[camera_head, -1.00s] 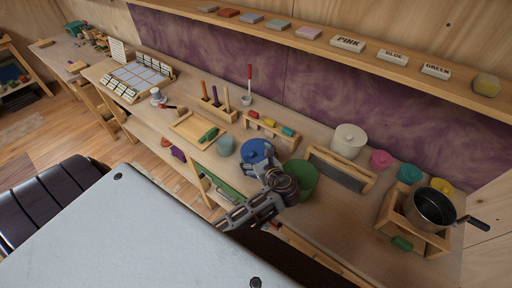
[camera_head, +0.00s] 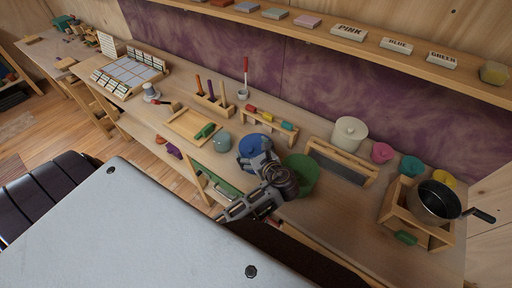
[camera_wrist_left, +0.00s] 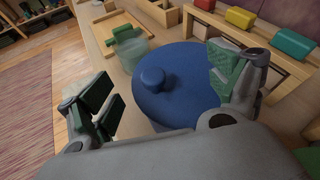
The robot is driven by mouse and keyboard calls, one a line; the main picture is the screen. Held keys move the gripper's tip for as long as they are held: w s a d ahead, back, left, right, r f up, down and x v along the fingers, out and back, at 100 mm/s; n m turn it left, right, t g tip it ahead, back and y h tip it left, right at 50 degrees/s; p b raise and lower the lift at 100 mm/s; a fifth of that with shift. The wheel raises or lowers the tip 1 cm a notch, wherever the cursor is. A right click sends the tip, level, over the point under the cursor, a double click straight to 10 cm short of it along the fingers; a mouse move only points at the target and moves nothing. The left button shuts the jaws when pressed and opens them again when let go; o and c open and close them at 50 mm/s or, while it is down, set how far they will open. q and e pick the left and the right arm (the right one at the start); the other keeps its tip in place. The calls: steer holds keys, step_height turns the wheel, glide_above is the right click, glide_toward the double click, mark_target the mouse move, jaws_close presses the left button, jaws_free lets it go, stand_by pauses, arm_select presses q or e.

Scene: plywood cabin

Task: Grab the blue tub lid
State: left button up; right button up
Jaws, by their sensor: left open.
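The blue tub lid (camera_head: 251,147) is a round disc with a knob on top, on the bench in the head view. In the left wrist view the lid (camera_wrist_left: 180,95) fills the middle, with its knob (camera_wrist_left: 153,79) between the fingers. My left gripper (camera_head: 262,158) is open above the near right part of the lid, and its fingers hide some of it. In the left wrist view the left gripper (camera_wrist_left: 165,95) has its green-padded fingers wide apart on either side of the knob, with nothing between the pads. My right gripper is not in view.
A green tub (camera_head: 304,172) stands just right of the gripper. A teal-grey cup (camera_head: 222,142) stands left of the lid. A wooden tray (camera_head: 188,127) lies farther left, and a rack of coloured blocks (camera_head: 269,122) stands behind. A cream pot (camera_head: 349,133) is at right.

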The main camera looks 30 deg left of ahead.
arm_select(q)
steer(key=shift+s, duration=0.1)
steer(key=c, duration=1.4)
steer(key=shift+c, duration=1.4)
steer(key=shift+f, duration=0.1)
steer(key=shift+r, duration=0.7)
steer(key=shift+c, duration=0.6)
step_height(320, 180, up, 9)
steer(key=shift+f, duration=0.1)
